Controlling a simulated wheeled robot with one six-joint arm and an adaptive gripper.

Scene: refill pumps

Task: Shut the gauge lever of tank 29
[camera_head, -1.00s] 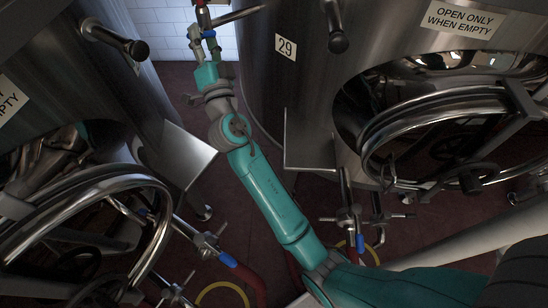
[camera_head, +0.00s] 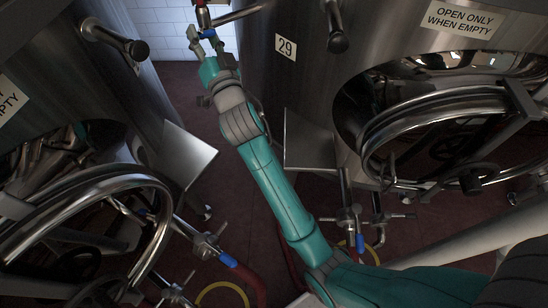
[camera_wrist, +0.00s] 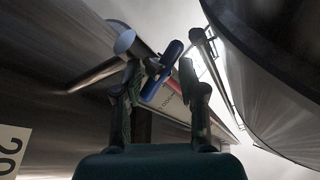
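Tank 29 (camera_head: 262,75) is the steel tank right of my gripper, with a "29" label (camera_head: 286,47); part of that label shows at lower left in the wrist view (camera_wrist: 12,150). The gauge lever has a blue handle (camera_wrist: 162,72), tilted in the wrist view; a small blue bit of it shows in the head view (camera_head: 208,33), beside the tank's upper left. My gripper (camera_head: 206,43) is open, its two fingers standing apart on either side of the blue handle. Whether either finger touches it I cannot tell. The lever's pivot is partly hidden.
A steel pipe stub (camera_wrist: 97,73) with a round end juts out left of the lever. Another steel tank (camera_head: 60,60) stands at left. Open round manhole doors (camera_head: 440,125) and a metal plate (camera_head: 308,142) flank my arm. Red floor lies between the tanks.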

